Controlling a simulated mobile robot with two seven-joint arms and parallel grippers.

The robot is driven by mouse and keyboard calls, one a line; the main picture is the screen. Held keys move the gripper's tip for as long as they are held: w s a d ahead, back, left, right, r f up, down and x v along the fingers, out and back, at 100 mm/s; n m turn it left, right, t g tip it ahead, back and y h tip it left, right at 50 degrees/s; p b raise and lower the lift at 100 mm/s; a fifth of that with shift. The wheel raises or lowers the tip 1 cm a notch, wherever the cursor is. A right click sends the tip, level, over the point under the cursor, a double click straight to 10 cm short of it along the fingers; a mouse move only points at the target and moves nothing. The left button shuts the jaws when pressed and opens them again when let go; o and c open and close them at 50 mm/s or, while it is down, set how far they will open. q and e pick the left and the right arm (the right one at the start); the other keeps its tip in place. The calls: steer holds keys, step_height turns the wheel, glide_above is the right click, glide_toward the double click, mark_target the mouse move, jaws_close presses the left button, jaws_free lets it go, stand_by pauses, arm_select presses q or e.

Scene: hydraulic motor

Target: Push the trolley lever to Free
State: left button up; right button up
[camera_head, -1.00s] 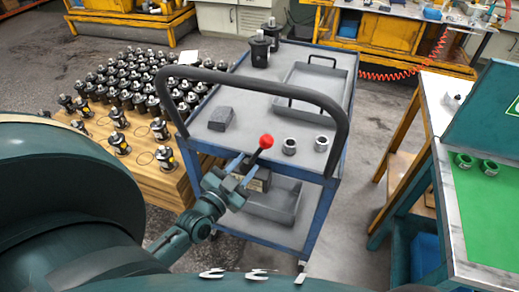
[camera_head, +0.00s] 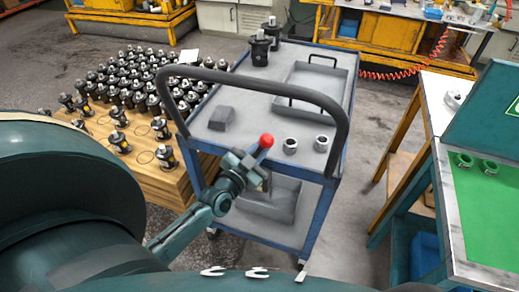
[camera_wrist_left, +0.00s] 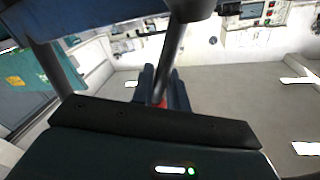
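The trolley lever has a red ball knob (camera_head: 267,141) and stands at the near end of the blue-framed trolley (camera_head: 318,215), below its dark push handle. My left gripper (camera_head: 252,160) is at the lever, just below the knob. In the left wrist view the dark lever rod runs between the two fingers (camera_wrist_left: 163,88), which sit close on either side of it. A bit of red shows between them. The gripper looks shut on the lever, though its contact is partly hidden. My right gripper is not in view.
The dark handle bar (camera_head: 262,85) arches over the lever. The trolley top holds a grey block (camera_head: 221,118), two metal rings, a tray and black motors. A wooden pallet (camera_head: 180,185) with many motors stands left. A green-topped bench (camera_head: 490,215) stands right.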

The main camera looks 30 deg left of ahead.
arm_select(q)
jaws_close()
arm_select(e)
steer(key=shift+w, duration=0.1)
